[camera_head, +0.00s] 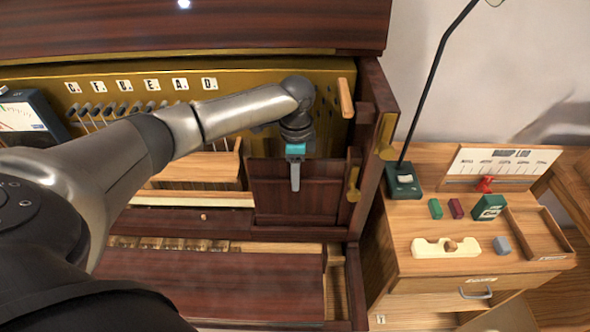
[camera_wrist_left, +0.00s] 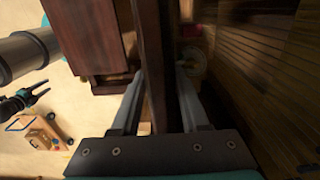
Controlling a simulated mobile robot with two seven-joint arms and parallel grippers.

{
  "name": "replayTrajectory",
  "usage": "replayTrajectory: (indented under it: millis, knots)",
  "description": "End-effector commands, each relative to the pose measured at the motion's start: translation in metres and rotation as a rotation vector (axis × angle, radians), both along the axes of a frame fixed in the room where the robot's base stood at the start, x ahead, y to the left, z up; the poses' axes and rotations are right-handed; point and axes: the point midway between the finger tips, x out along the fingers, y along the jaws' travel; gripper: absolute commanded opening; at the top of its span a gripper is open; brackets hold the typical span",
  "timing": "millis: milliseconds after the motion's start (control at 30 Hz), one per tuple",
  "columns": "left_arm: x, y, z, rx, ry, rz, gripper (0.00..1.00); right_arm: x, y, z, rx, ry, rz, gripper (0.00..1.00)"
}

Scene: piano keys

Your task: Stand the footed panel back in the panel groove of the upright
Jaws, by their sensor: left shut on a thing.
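The footed panel (camera_head: 325,190) is a dark reddish-brown board, standing roughly upright in the right part of the open piano. My left gripper (camera_head: 295,178) reaches down over its top edge, one finger in front of its face. In the left wrist view my left gripper (camera_wrist_left: 160,95) has a finger on each side of the panel's edge (camera_wrist_left: 154,60) and is shut on it. The dark upright (camera_head: 370,150) stands just right of the panel. The panel groove and the panel's foot cannot be made out, nor whether the panel is seated.
A brass fitting (camera_head: 353,184) sits beside the panel's right side. The key bed (camera_head: 200,247) lies below at the left. A side cabinet (camera_head: 420,262) at the right carries a lamp base (camera_head: 403,181), small blocks and a cream holder (camera_head: 445,247). Piano woodwork closely surrounds my gripper.

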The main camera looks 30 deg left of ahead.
Motion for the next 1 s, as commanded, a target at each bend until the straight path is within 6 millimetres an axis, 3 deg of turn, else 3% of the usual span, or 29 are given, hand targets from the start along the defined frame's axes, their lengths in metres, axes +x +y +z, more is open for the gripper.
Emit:
replayTrajectory:
  millis: [400,1000]
  knots:
    - [0.001,0.000,-0.017,-0.002,-0.001,0.001,0.00,0.000,0.000,-0.006,0.000,0.001,0.000,0.50]
    - [0.001,0.000,-0.020,-0.001,-0.002,0.001,0.00,-0.001,0.000,-0.007,0.000,0.001,0.000,0.50]
